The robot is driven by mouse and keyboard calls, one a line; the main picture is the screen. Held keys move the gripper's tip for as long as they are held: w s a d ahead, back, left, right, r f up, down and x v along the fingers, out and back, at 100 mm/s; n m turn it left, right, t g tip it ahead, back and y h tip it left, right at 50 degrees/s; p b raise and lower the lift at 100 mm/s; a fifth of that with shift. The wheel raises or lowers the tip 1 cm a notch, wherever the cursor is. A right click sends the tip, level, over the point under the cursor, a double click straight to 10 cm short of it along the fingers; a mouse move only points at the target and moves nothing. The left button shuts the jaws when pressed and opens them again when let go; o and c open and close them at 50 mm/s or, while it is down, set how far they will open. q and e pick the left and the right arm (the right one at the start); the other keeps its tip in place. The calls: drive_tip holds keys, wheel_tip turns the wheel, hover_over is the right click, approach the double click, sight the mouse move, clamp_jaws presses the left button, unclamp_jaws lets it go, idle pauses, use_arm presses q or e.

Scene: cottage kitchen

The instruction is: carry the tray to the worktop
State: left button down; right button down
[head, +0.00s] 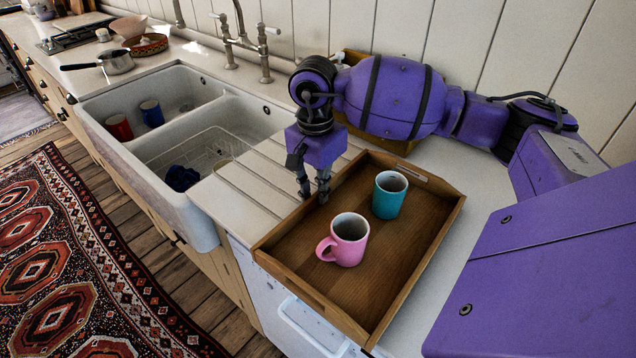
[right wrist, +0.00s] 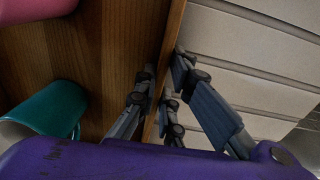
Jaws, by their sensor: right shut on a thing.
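The wooden tray (head: 400,275) lies on the white worktop right of the sink, its near corner at the front edge. A pink mug (head: 347,240) and a teal mug (head: 389,195) stand upright in it. My right gripper (head: 314,198) reaches down to the tray's sink-side wall and is shut on it. In the right wrist view the fingers straddle the tray wall (right wrist: 172,60), one inside and one outside. Both mugs also show there in part, inside the tray. My left gripper is not in view.
A white double sink (head: 165,165) holds a red mug (head: 119,127), a blue mug (head: 152,113) and a wire rack. A tall tap (head: 240,45) stands behind it. A saucepan (head: 115,62) and a bowl (head: 146,44) stand at the far left. The grooved drainer (head: 250,180) beside the tray is clear.

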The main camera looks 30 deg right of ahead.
drive_tip(key=shift+r, duration=0.15)
drive_tip(key=c, duration=1.9)
unclamp_jaws()
drive_tip(key=shift+o, duration=0.2)
wheel_tip(320, 180, up, 12)
drive_tip(key=shift+w+b, duration=0.2)
drive_tip(key=shift+b, duration=0.15)
drive_tip(key=shift+a, duration=0.1)
